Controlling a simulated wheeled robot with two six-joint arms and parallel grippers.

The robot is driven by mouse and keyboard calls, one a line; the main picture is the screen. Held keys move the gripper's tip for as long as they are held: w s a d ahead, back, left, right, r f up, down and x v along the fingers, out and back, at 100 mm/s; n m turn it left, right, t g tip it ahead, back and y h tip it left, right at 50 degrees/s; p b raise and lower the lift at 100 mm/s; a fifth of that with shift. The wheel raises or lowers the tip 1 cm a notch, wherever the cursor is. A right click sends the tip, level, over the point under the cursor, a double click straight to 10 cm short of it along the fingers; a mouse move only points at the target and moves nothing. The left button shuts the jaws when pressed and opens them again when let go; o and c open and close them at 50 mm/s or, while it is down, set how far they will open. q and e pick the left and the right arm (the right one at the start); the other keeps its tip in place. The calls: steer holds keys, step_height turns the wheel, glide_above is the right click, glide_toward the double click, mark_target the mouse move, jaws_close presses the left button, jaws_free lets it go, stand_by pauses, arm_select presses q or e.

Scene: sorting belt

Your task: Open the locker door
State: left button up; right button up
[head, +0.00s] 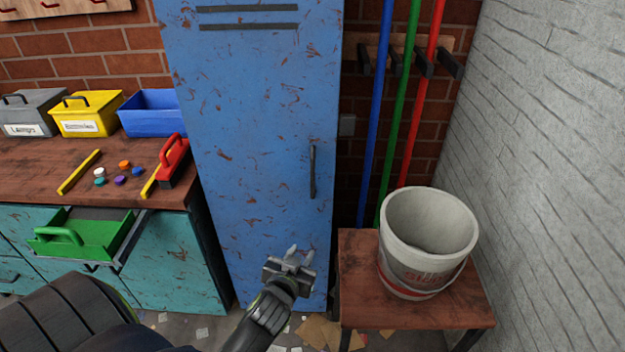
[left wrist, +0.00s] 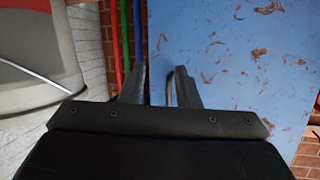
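The tall blue locker door (head: 255,120), scratched with rust marks, stands shut in the middle of the head view. Its dark vertical handle (head: 312,172) is near the right edge. My left gripper (head: 291,252) is in front of the door, below the handle in the picture. In the left wrist view its two fingers (left wrist: 160,80) are open, with the blue door (left wrist: 235,50) beyond and to the right. A thin grey bar shows beside the right finger; I cannot tell if it is the handle. My right gripper is out of view.
A wooden stand (head: 365,285) with a grey bucket (head: 425,255) is close on the right, before a pale brick wall (head: 550,160). Blue, green and red poles (head: 408,110) hang behind. A workbench (head: 30,165) with boxes and an open drawer is left.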

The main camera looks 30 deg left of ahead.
mark_target(312, 170)
arm_select(q)
step_height(312, 170, up, 14)
steer(key=s+n+t+y+b, duration=0.1)
steer(key=n+t+y, duration=0.1)
steer(key=t, duration=0.1)
steer(key=x, duration=1.7)
steer(key=shift+w+a+p, duration=0.1)
steer(key=shift+a+p, duration=0.2)
steer(key=shift+c, duration=0.4)
jaws_close()
